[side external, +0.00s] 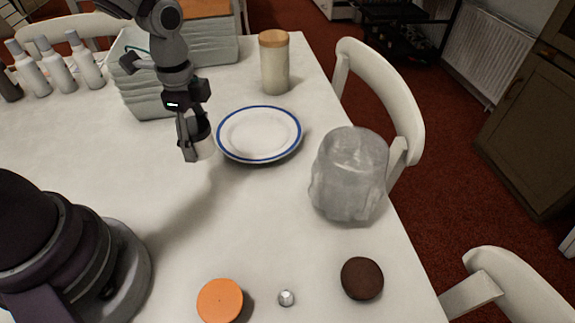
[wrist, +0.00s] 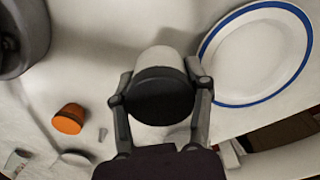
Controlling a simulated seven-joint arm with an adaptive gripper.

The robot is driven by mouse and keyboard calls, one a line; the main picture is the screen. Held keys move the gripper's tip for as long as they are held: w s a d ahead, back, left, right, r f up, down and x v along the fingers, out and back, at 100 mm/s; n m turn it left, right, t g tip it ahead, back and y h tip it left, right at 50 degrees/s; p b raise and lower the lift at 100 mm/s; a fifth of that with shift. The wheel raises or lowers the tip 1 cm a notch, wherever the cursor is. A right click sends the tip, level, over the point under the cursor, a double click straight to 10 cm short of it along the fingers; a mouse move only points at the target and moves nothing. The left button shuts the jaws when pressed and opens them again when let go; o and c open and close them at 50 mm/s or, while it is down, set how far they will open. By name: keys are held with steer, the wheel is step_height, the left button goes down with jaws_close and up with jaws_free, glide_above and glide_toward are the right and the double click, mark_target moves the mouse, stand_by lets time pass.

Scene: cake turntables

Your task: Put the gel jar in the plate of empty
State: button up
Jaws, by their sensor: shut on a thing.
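A small jar with a black lid and pale body, which I take as the gel jar (wrist: 160,97), sits between the two fingers of my gripper (wrist: 161,90) in the wrist view. In the side view my gripper (side external: 195,144) is shut on the jar (side external: 206,147), which is partly hidden by the fingers. It is held above the table, just left of the plate. The empty white plate (side external: 258,135) with a blue rim lies flat on the table. It also shows at upper right in the wrist view (wrist: 262,50).
A clear bulky container (side external: 349,175) stands right of the plate, and a wooden-lidded canister (side external: 274,65) behind it. An orange-topped round thing (side external: 219,300), a small silver piece (side external: 286,298) and a brown disc (side external: 362,278) lie in front. Crates (side external: 147,100) and bottles (side external: 57,68) stand at back left.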

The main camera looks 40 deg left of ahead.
glide_above(245, 148)
steer(key=shift+f, duration=2.25)
steer(key=shift+f, duration=0.6)
steer(key=o, duration=1.2)
